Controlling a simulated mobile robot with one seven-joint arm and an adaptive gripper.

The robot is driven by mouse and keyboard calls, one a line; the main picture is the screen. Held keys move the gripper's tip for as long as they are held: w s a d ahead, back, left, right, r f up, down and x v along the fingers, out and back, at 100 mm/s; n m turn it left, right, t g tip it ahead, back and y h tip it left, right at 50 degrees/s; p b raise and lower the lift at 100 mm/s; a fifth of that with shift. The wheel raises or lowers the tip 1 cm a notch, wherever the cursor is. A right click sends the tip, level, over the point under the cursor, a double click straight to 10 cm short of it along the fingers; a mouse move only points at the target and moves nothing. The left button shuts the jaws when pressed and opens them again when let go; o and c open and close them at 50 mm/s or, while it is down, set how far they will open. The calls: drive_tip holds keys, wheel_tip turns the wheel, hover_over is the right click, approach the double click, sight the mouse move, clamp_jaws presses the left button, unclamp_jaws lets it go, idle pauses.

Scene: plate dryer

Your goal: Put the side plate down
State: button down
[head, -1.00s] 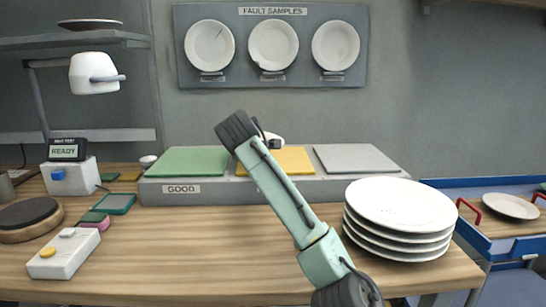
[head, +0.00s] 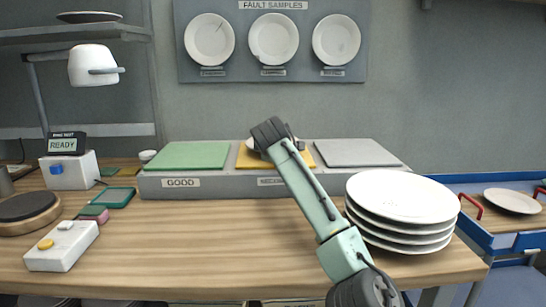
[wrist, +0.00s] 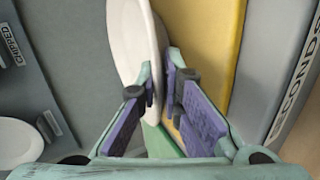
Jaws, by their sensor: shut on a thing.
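The side plate (wrist: 138,45) is white and shows nearly edge-on in the wrist view. My gripper (wrist: 161,80) is shut on its rim, with one finger on each side. In the head view, a small white part of the plate (head: 252,146) shows behind my wrist, at the back of the yellow pad (head: 248,160). The yellow pad also shows beside the plate in the wrist view (wrist: 205,40). My arm hides most of the plate and the gripper in the head view. I cannot tell whether the plate touches the pad.
A green pad (head: 188,156) marked GOOD and a grey pad (head: 355,153) flank the yellow one. A plate stack (head: 402,197) stands at the right, close to my arm. Fault samples (head: 273,40) hang on the wall behind. The left-centre table (head: 190,240) is clear.

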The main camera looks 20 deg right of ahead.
drive_tip(key=shift+r, duration=0.15)
drive_tip(key=c, duration=2.2)
unclamp_jaws()
drive_tip(key=shift+f, duration=0.2)
drive_tip(key=shift+o, duration=0.9)
drive_tip(key=shift+r, duration=0.1)
drive_tip(key=shift+s+r, duration=0.1)
drive_tip(key=b+v, duration=0.2)
drive_tip(key=v, duration=1)
